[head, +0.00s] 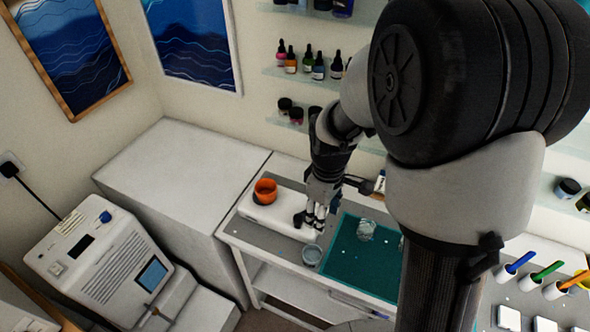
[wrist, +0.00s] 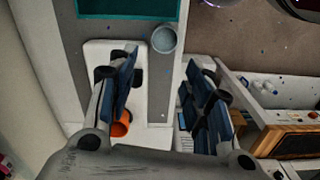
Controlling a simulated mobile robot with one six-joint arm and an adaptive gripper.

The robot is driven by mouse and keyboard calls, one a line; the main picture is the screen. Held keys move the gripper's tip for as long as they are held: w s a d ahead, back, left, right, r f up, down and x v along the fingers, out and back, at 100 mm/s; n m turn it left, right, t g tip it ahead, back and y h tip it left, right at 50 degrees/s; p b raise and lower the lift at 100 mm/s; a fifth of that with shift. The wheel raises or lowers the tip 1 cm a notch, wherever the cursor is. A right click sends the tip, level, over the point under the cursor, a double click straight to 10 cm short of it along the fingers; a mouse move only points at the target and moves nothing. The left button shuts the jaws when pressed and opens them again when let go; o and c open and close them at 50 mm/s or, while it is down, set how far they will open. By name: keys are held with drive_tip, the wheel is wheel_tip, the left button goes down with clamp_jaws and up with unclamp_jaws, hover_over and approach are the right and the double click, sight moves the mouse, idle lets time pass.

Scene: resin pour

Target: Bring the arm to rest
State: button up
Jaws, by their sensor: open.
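My gripper (head: 314,212) hangs from my arm, pointing down over the worktable (head: 236,232), to the right of the orange cup. In the wrist view my gripper (wrist: 163,84) has its two blue-padded fingers spread apart, with nothing held between them. The orange cup (head: 265,190) stands on a white slab (head: 268,213); in the wrist view the orange cup (wrist: 121,124) is partly hidden behind the left finger. A small clear cup (head: 312,254) stands just in front of my gripper, and shows ahead of the fingers in the wrist view (wrist: 164,39).
A teal mat (head: 345,262) with a clear vessel (head: 366,230) on it lies right of my gripper. Shelves of small bottles (head: 318,66) line the wall behind. A white cabinet (head: 180,165) and a white machine (head: 100,265) stand left. Pens in holders (head: 530,277) are at right.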

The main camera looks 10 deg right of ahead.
drive_tip(key=s+r+m+t+b, duration=0.2)
drive_tip(key=s+r+m+b, duration=0.2)
drive_tip(key=s, duration=0.4)
drive_tip(key=s+a+r+m+t+b, duration=0.1)
drive_tip(key=s+r+m+b, duration=0.3)
drive_tip(key=s, duration=0.5)
drive_tip(key=shift+s+a+m+t+b, duration=0.2)
drive_tip(key=shift+m+t+b, duration=0.2)
drive_tip(key=shift+t+b, duration=0.55)
